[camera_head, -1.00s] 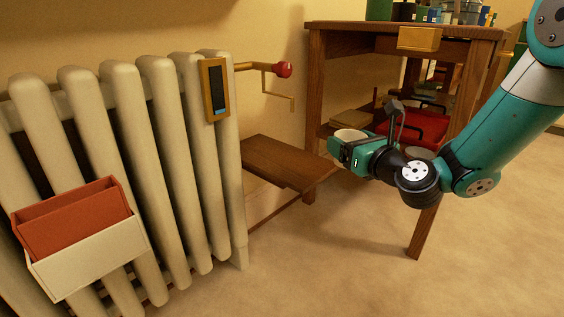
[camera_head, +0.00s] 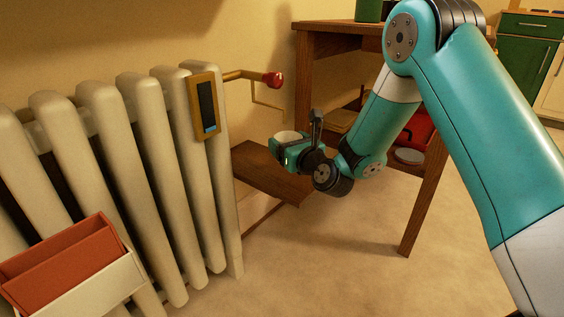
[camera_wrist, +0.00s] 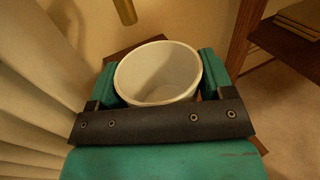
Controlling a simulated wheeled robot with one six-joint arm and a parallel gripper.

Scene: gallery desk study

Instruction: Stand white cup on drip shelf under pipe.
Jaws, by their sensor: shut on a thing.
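The white cup (camera_wrist: 158,72) is upright between the fingers of my gripper (camera_wrist: 157,85) in the wrist view, and it looks empty inside. My gripper is shut on it. In the head view only the cup's pale rim (camera_head: 288,136) shows above my gripper (camera_head: 284,146); the rest is hidden. The brown drip shelf (camera_head: 262,176) is low beside the radiator, and my gripper appears above its far right part. The brass pipe (camera_head: 238,75) with a red knob (camera_head: 273,80) sticks out from the radiator. Its end (camera_wrist: 125,12) shows ahead of the cup in the wrist view.
The cream radiator (camera_head: 150,150) fills the left side, with a red and cream holder (camera_head: 75,270) and a brass-framed gauge (camera_head: 205,107) on it. A wooden desk (camera_head: 425,190) stands to the right behind my arm. The floor in front is clear.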

